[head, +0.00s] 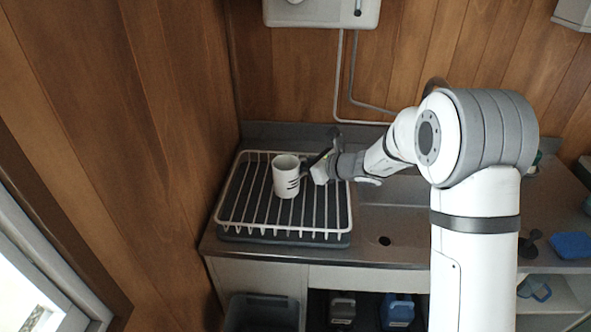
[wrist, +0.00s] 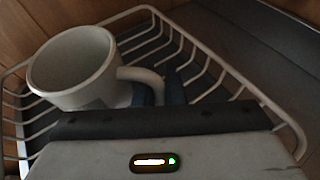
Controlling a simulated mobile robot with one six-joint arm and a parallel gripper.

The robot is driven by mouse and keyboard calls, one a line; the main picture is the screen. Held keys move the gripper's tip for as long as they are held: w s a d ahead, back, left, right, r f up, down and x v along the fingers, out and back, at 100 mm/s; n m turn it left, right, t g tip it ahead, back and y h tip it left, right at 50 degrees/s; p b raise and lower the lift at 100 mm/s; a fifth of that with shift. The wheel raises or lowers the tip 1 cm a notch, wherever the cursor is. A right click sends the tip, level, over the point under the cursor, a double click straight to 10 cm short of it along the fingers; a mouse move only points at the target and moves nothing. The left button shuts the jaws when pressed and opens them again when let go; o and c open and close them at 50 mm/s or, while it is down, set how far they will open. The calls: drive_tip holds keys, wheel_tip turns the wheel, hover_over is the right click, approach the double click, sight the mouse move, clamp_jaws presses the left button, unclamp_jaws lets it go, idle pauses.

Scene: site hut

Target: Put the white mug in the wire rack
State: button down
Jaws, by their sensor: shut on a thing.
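The white mug (head: 286,176) is upright at the wire rack, within its outline in the head view; I cannot tell whether its base touches the wires. The wire rack (head: 233,226) is white and stands on a dark tray at the left end of the counter. My gripper (head: 303,176) comes from the right and is shut on the mug's handle side. In the wrist view the mug (wrist: 75,68) is at the upper left, its handle (wrist: 142,78) by the blue-grey fingertips (wrist: 160,94). Rack wires (wrist: 222,72) show behind and right of it.
A wooden wall (head: 95,110) is close on the left. A white wall unit (head: 322,12) hangs above. The rack around the mug looks empty.

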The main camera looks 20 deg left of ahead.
drive_tip(key=shift+f, duration=0.75)
drive_tip(key=shift+f, duration=0.1)
drive_tip(key=shift+f, duration=0.15)
drive_tip(key=c, duration=1.5)
unclamp_jaws()
drive_tip(key=shift+r, duration=0.2)
drive_tip(key=shift+d+r, duration=0.1)
drive_tip(key=shift+d, duration=0.1)
drive_tip(key=b+v, duration=0.1)
drive_tip(key=v, duration=1)
drive_tip(key=shift+s+d+r, duration=0.15)
drive_tip(key=shift+s+d, duration=0.05)
drive_tip(key=shift+d, duration=0.05)
